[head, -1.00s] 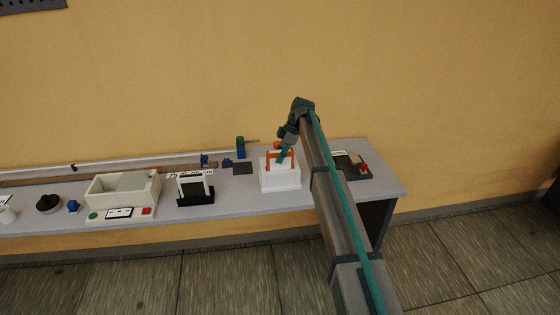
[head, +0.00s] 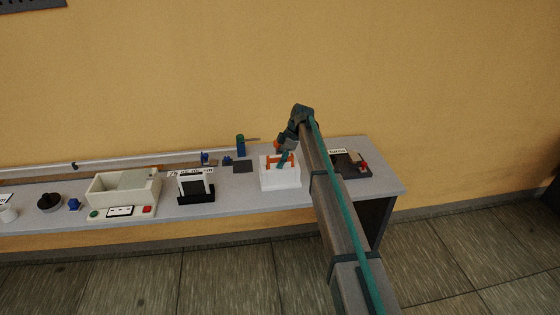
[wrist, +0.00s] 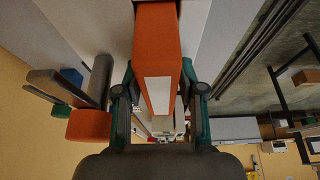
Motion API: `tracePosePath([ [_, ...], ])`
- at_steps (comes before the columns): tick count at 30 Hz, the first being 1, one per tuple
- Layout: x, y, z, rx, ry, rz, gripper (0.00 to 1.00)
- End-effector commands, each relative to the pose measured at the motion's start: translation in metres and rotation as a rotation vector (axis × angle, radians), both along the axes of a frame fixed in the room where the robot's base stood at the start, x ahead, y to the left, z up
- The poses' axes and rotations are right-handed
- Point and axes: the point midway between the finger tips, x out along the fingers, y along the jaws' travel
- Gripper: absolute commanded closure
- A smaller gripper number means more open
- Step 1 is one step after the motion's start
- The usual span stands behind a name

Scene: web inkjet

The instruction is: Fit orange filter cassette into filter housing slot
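The orange filter cassette (head: 291,159) stands in the top of the white filter housing (head: 281,179), with its upper orange part showing above the rim. In the wrist view the cassette's orange bar (wrist: 157,45) carries a white label and lies between my fingers. My gripper (head: 283,162) reaches down onto it from above; in the wrist view both fingertips lie against the bar's sides. The pale housing (wrist: 205,40) shows beside the bar there. The slot itself is hidden under the cassette, so I cannot tell how deep it sits.
A black stand with a white frame (head: 195,188) is left of the housing, beyond a gap. A green and blue fixture (head: 240,146) and an orange-ended part (wrist: 88,125) are behind.

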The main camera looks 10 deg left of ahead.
Motion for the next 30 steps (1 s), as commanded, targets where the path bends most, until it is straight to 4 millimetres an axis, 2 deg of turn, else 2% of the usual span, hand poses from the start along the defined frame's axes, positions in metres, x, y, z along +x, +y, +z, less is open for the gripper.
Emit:
tracePosePath([
  [5, 0.001, -0.003, 0.009, 0.000, 0.000, 0.000, 0.61],
  [8, 0.003, -0.009, 0.022, 0.001, -0.003, -0.001, 0.61],
  [21, 0.011, -0.038, 0.095, 0.000, -0.001, 0.000, 0.61],
  [25, 0.012, -0.043, 0.108, 0.000, -0.001, 0.000, 0.61],
  [30, 0.012, -0.045, 0.114, 0.000, 0.000, 0.000, 0.61],
])
